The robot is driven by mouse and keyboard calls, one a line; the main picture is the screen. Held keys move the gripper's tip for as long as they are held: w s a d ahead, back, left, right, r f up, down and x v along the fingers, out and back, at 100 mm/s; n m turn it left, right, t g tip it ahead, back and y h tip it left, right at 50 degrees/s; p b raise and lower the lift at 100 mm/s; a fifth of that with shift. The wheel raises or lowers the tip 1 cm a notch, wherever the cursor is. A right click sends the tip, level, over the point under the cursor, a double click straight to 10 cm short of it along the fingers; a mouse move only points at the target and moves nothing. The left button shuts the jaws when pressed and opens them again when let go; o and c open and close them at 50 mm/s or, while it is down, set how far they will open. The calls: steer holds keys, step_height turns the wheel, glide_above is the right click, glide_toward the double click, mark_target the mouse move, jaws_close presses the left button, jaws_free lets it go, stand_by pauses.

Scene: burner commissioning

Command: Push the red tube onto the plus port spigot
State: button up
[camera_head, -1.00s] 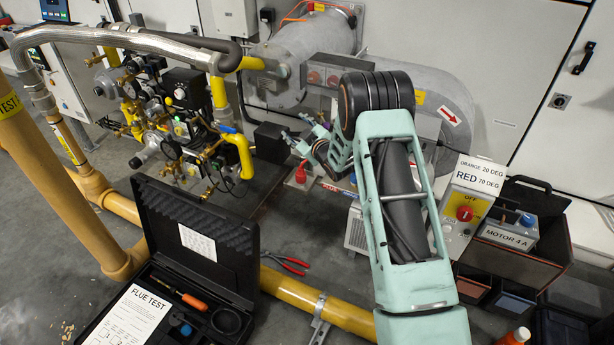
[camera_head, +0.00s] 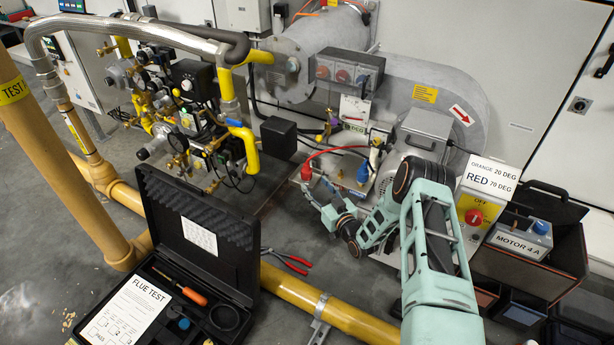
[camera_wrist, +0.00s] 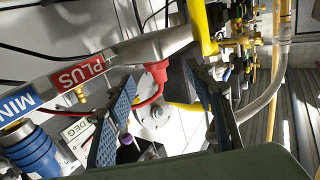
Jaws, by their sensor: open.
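The red tube (camera_head: 338,150) arcs up from a red fitting (camera_head: 306,172) and runs right towards the burner body. In the wrist view the red tube (camera_wrist: 147,103) leaves the red fitting (camera_wrist: 156,74) and passes behind one finger; I cannot make out its free end. The red PLUS label (camera_wrist: 80,72) has a small brass spigot (camera_wrist: 80,97) beside it, with no tube visible on it. My gripper (camera_head: 318,190) is open and empty, low in front of the red fitting. In the wrist view my gripper (camera_wrist: 160,75) has its fingers spread, with the fitting showing between them.
A blue fitting (camera_head: 362,173) stands right of the red one. The gas train with yellow pipes (camera_head: 240,140) is at left. An open black case (camera_head: 200,235) and red pliers (camera_head: 288,262) lie in front. A switch box (camera_head: 478,212) stands right of my arm.

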mark_target(309, 174)
steer(key=b+x, duration=0.1)
steer(key=x, duration=0.3)
steer(key=b+x, duration=0.1)
steer(key=x, duration=0.1)
steer(key=shift+w+d+r+b, duration=0.2)
steer(key=shift+w+b, duration=0.1)
steer(key=shift+w, duration=0.05)
steer(key=shift+c, duration=0.3)
jaws_close()
steer(key=shift+r, duration=0.1)
